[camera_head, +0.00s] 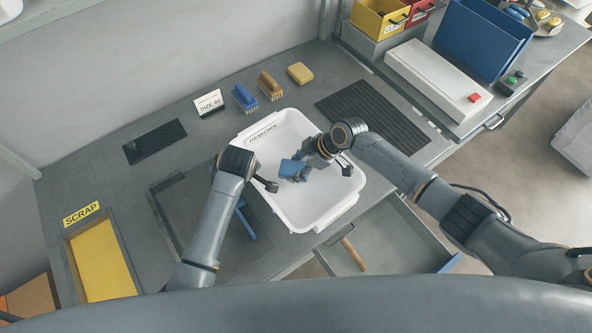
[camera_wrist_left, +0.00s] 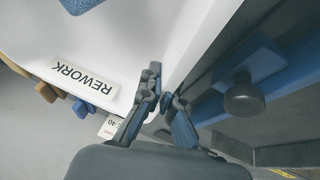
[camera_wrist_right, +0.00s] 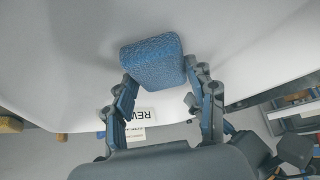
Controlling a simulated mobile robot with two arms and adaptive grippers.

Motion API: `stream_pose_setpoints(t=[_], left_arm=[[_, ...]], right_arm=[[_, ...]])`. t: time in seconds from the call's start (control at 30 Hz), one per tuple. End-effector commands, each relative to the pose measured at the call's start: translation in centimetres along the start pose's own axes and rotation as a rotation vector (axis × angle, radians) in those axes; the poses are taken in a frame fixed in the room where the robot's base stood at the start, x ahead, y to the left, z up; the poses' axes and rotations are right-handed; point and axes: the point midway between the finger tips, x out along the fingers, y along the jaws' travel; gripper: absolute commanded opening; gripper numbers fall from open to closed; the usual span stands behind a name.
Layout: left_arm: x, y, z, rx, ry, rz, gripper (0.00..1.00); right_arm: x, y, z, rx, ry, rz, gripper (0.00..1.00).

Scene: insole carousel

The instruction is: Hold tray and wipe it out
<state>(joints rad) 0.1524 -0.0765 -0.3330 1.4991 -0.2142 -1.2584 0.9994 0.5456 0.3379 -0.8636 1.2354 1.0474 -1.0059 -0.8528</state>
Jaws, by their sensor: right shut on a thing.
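The white tray (camera_head: 322,208) sits on the grey bench with a REWORK label on its far wall. My right gripper (camera_head: 305,172) is inside the tray, shut on a blue sponge (camera_head: 291,168). In the right wrist view the sponge (camera_wrist_right: 153,62) sits between the fingertips against the white surface; whether it presses on it is unclear. My left gripper (camera_wrist_left: 163,85) is at the tray's left wall, its fingers close together on either side of the rim; whether they grip it cannot be told. In the head view the left forearm hides part of that wall.
Two brushes (camera_head: 244,97) (camera_head: 270,86), a yellow sponge (camera_head: 300,73) and a SIZE 40 card (camera_head: 209,103) stand behind the tray. A black ribbed mat (camera_head: 372,113) lies to its right. A yellow SCRAP recess (camera_head: 103,262) is at left. An open drawer (camera_head: 385,240) is in front.

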Motion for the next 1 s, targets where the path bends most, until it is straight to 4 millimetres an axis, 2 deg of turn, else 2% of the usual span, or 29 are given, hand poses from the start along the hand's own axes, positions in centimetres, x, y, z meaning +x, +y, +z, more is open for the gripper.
stream_pose_setpoints(t=[0.27, 0.6, 1.0], left_arm=[[0.0, 0.0, 0.0, 0.000, 0.001, 0.000, 0.00], [0.0, 0.0, 0.0, 0.000, 0.000, 0.000, 0.00], [0.0, 0.0, 0.0, 0.000, 0.001, 0.000, 0.00]], right_arm=[[0.0, 0.9, -0.1, 0.001, 0.002, 0.000, 0.30], [0.2, 3.0, 0.1, -0.001, 0.001, 0.000, 0.31], [0.3, 3.2, 0.3, 0.000, -0.003, 0.000, 0.31]])
